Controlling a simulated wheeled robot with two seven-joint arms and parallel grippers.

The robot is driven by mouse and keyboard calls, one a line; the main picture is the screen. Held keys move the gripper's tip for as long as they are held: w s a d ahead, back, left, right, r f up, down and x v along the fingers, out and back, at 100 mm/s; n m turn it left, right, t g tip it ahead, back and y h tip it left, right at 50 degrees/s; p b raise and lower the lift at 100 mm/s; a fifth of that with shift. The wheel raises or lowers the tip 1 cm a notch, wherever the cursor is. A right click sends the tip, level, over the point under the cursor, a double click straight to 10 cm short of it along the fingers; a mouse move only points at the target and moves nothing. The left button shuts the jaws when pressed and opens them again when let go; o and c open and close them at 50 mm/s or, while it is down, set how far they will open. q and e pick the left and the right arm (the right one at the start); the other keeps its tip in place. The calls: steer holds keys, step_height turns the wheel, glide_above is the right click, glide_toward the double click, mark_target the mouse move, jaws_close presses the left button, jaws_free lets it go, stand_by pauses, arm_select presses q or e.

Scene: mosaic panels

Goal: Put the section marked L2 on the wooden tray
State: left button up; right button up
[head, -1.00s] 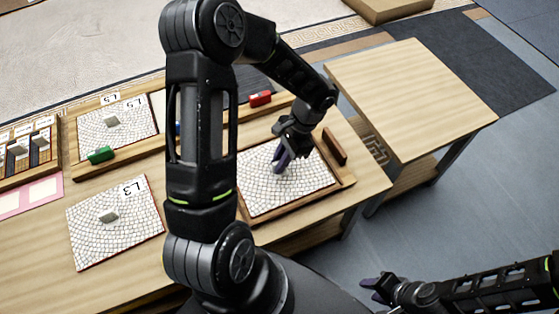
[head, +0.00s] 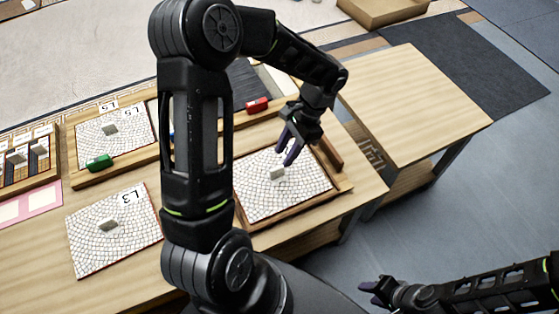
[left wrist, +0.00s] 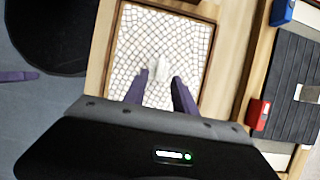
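A white mosaic section (head: 300,192) with a small grey knob (head: 277,174) lies inside the wooden tray (head: 290,214) on the right of the table. I see no readable label on it. My left gripper (head: 288,158) is open just above the knob, apart from it. In the left wrist view the gripper (left wrist: 158,76) has its two purple fingers spread, with the knob (left wrist: 160,68) showing between them and the section (left wrist: 190,45) flat within the tray's rim (left wrist: 103,60). My right gripper (head: 370,292) is empty and appears open, low at the right, away from the table.
A section marked L3 (head: 130,240) lies on the table at the left. One marked L5 (head: 130,140) lies in a wooden frame behind it, near a green block (head: 99,163). A red block (head: 257,105) sits behind the tray. A bare side table (head: 420,95) stands at the right.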

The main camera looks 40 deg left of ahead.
arm_select(q)
steer(key=v, duration=0.5)
steer(key=shift+r, duration=0.1)
stand_by(0.5)
